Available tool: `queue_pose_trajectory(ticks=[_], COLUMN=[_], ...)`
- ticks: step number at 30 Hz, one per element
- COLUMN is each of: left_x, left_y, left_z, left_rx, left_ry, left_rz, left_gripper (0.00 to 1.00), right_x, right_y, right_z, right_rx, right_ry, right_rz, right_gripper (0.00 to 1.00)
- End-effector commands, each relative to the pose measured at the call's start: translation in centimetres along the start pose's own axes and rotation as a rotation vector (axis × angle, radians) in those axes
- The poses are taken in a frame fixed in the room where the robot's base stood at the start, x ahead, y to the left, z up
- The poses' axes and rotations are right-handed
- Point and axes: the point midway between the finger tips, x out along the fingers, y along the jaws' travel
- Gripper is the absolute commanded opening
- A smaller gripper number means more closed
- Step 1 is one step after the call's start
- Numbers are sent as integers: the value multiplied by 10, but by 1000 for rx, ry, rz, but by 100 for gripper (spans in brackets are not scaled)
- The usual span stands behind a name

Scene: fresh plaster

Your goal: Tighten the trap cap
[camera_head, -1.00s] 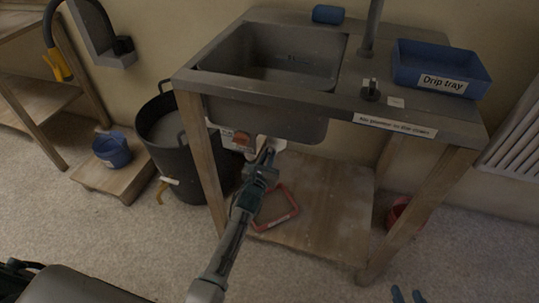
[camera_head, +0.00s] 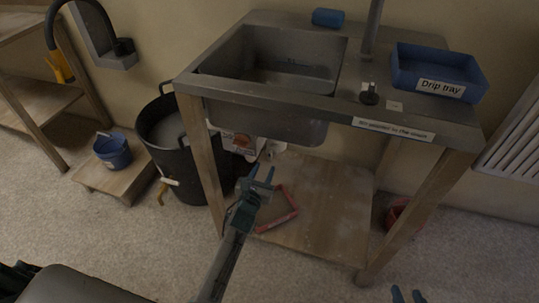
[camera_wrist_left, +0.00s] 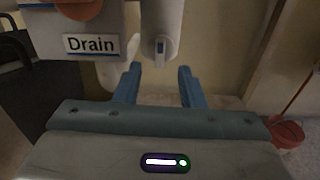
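A white trap assembly (camera_head: 276,146) hangs under the sink, with a rounded orange-brown part (camera_head: 243,141) to its left. In the left wrist view, the orange part (camera_wrist_left: 82,8) is cut off by the top edge, above a "Drain" label (camera_wrist_left: 91,44). A pale cylinder (camera_wrist_left: 163,24) with a blue-edged tab hangs just beyond the fingers; I cannot tell whether it is the trap cap. My left gripper (camera_head: 262,168) is open and empty, below and apart from the trap; its fingers also show in the wrist view (camera_wrist_left: 160,74). My right gripper (camera_head: 407,293) is open at the bottom edge.
The sink (camera_head: 285,62) stands on a wooden frame with a lower shelf (camera_head: 325,205). A red frame (camera_head: 280,222) lies on that shelf. A black bin (camera_head: 190,165) stands left, a red bucket (camera_head: 398,212) right. A blue drip tray (camera_head: 436,68) is on the counter.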

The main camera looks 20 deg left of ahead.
Motion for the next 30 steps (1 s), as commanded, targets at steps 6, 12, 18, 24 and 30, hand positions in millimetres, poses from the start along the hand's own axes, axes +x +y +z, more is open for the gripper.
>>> queue_pose_trajectory(ticks=[6,12,18,24,30], left_x=[-28,-51,-66,-66,-66], left_y=[0,0,0,0,0], left_z=[-1,-1,0,0,0], left_rx=[1,1,0,1,0], left_ry=[1,1,0,0,0], left_rz=[0,0,0,0,0], left_gripper=[36,36,36,36,36], right_x=[-1,-1,-1,-1,-1], right_y=[0,0,0,0,0], right_z=[-2,-2,-2,-2,-2], right_rx=[0,0,0,0,0], right_ry=[0,0,0,0,0], right_rz=[0,0,0,0,0], right_gripper=[36,36,36,36,36])
